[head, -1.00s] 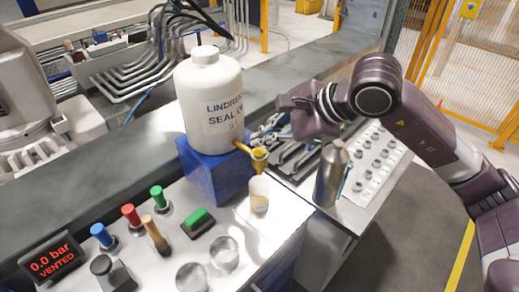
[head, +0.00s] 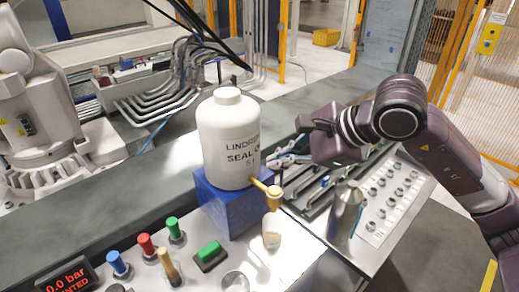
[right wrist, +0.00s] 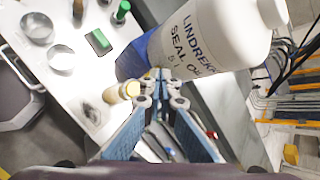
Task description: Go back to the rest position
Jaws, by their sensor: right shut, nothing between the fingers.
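My right gripper (head: 286,156) is to the right of the white bottle, above the grey tool tray; its dark arm comes in from the right. In the right wrist view its blue-padded fingers (right wrist: 163,100) are together, with nothing seen between them. The white seal oil bottle (head: 228,140) stands upright on a blue block (head: 230,207). My left gripper is not in view.
A metal flask (head: 345,213) stands in front of my right arm. Colored knobs (head: 146,244), a green button (head: 208,251) and a red display (head: 68,277) are at the front left. A white machine arm (head: 35,110) stands at the left. A yellow fence (head: 450,50) is behind right.

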